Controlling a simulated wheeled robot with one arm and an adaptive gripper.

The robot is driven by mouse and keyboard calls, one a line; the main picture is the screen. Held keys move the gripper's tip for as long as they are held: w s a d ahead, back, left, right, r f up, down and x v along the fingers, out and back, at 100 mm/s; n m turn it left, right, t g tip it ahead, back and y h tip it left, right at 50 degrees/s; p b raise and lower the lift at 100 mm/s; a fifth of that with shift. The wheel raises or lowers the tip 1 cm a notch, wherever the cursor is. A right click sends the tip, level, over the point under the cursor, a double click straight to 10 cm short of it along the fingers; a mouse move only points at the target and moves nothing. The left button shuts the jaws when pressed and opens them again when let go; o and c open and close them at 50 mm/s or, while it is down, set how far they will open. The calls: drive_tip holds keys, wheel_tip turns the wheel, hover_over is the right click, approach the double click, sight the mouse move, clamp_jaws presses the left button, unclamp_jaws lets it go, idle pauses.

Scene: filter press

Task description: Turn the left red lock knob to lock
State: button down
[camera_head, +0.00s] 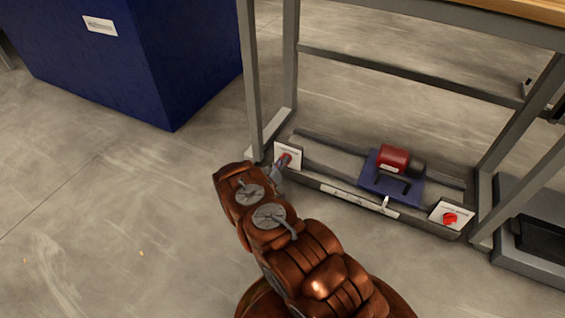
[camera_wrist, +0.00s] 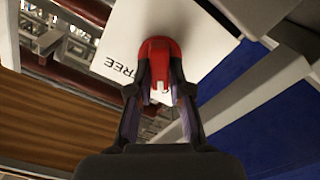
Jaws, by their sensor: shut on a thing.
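The left red lock knob (camera_head: 284,158) sits on a white plate (camera_head: 290,152) at the left end of the low rail under the table frame. In the wrist view the red knob (camera_wrist: 157,62) stands in front of its white plate (camera_wrist: 196,45), which bears the printed word "FREE". My gripper (camera_wrist: 158,90) is shut on the knob, one finger on each side.
A blue carriage (camera_head: 391,187) with a red and dark motor (camera_head: 393,158) stands between the knobs. Grey table legs (camera_head: 250,80) rise close to my gripper. A blue cabinet (camera_head: 110,60) stands at the back left. The floor (camera_head: 110,200) on the left is clear.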

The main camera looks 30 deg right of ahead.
drive_tip(key=c, duration=1.1)
unclamp_jaws()
drive_tip(key=v, duration=1.2)
